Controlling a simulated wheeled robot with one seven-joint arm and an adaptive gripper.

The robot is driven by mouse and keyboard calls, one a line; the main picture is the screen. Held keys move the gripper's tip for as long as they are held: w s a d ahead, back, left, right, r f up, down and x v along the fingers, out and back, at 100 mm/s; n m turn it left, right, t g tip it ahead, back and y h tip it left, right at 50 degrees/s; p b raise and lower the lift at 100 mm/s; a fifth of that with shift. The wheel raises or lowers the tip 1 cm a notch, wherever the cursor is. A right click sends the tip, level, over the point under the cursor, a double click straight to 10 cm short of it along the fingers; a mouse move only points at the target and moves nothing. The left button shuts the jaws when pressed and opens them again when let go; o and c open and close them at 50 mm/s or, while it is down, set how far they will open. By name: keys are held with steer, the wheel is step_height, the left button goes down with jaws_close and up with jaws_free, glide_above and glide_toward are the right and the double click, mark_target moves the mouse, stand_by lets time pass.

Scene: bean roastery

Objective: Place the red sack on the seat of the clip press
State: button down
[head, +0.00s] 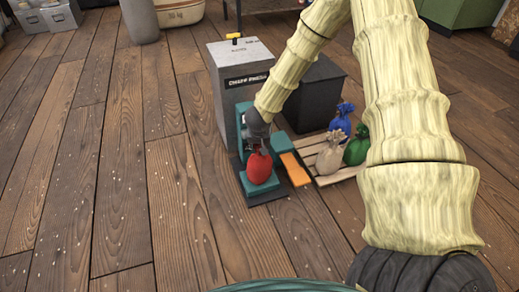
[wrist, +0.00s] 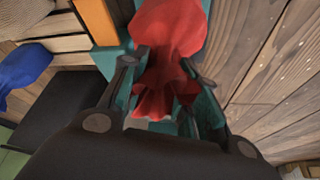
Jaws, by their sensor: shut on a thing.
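The red sack (head: 260,168) is at the clip press, upright over its teal seat (head: 263,188). I cannot tell for sure whether its bottom touches the seat. My gripper (head: 257,147) is shut on the neck of the sack from above. In the wrist view the red sack (wrist: 168,35) shows between the two fingers of my gripper (wrist: 168,75), with its gathered top toward the camera. The clip press has a grey cabinet (head: 229,105) behind the seat. My arm hides part of the press.
A wooden pallet (head: 327,178) right of the press carries a tan sack (head: 330,153), a blue sack (head: 341,120) and a green sack (head: 357,147). An orange piece (head: 295,170) lies between seat and pallet. A dark box (head: 314,97) stands behind. Floor to the left is clear.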

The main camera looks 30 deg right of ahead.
stand_by(0.4)
steer(key=c, duration=1.1)
jaws_free()
steer(key=shift+f, duration=0.1)
steer(key=p+v, duration=0.6)
steer(key=v, duration=0.6)
steer(key=s+a+f+n+g, duration=0.1)
steer(key=s+a+f+n, duration=0.1)
steer(key=s+a+f, duration=0.4)
steer(key=s+a+f+n, duration=0.2)
steer(key=s+f, duration=0.5)
steer(key=s, duration=0.2)
steer(key=s+a+f+n+g+y, duration=0.1)
steer(key=s+a+f, duration=0.1)
steer(key=s, duration=0.5)
steer(key=s+a+f+n, duration=0.1)
steer(key=s+a+f, duration=0.1)
steer(key=s+a, duration=0.2)
steer(key=s+a+f+g+y, duration=0.1)
steer(key=s+a+f, duration=0.2)
steer(key=s, duration=0.6)
steer(key=shift+s+a+n+g+y, duration=0.3)
steer(key=shift+s+n, duration=0.1)
